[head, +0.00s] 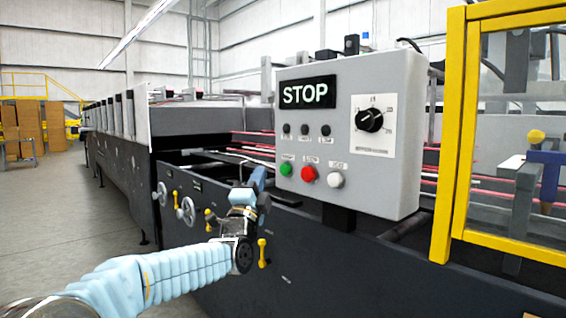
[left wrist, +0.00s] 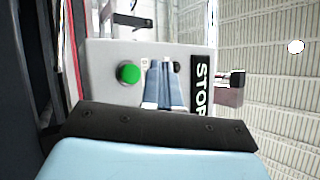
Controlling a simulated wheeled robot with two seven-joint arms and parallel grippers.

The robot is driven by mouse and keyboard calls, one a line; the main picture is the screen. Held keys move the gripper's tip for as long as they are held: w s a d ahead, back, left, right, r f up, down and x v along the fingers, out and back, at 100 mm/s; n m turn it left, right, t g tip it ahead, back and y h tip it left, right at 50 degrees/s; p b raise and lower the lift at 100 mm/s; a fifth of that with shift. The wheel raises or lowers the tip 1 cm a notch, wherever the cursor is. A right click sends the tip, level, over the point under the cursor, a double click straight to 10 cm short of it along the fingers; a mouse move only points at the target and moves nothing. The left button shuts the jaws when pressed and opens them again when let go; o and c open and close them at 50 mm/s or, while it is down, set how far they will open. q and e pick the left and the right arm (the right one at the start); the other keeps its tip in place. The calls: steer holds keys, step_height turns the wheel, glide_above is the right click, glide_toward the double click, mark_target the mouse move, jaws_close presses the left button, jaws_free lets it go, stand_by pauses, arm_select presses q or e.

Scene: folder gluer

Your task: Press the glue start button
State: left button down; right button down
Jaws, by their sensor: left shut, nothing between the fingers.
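The grey control box (head: 405,150) carries a green button (head: 286,169), a red button (head: 308,174) and a white button (head: 335,180) in a row; their small labels are too blurred to read surely. My left gripper (head: 259,176) is shut and empty, just left of the box and near the height of the green button. In the left wrist view the shut fingers (left wrist: 166,82) point toward the box face, beside the green button (left wrist: 129,73). I cannot tell whether they touch the box. The red and white buttons are hidden there. My right gripper is not in view.
The box also has a black STOP sign (head: 307,93), several small dark knobs and a rotary dial (head: 370,120). A yellow-framed guard (head: 452,140) stands at right. The dark machine body (head: 330,255) has handwheels (head: 187,211) below. Open floor lies at left.

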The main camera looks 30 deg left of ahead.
mark_target(285, 170)
arm_select(q)
steer(key=shift+w+d, duration=0.35)
steer(key=shift+w, duration=0.5)
steer(key=shift+w+d, duration=0.35)
steer(key=shift+w, duration=0.5)
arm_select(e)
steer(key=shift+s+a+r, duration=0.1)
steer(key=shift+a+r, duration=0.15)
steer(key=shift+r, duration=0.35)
arm_select(q)
steer(key=shift+w, duration=0.1)
steer(key=shift+w+d, duration=0.15)
steer(key=shift+w, duration=0.15)
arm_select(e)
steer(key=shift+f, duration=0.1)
arm_select(q)
steer(key=shift+w+d, duration=0.2)
steer(key=shift+w, duration=0.25)
stand_by(0.8)
steer(key=shift+s+f, duration=0.1)
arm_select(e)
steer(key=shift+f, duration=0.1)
arm_select(q)
steer(key=shift+s+a+b, duration=0.3)
steer(key=shift+s+b, duration=0.3)
steer(key=shift+s, duration=0.15)
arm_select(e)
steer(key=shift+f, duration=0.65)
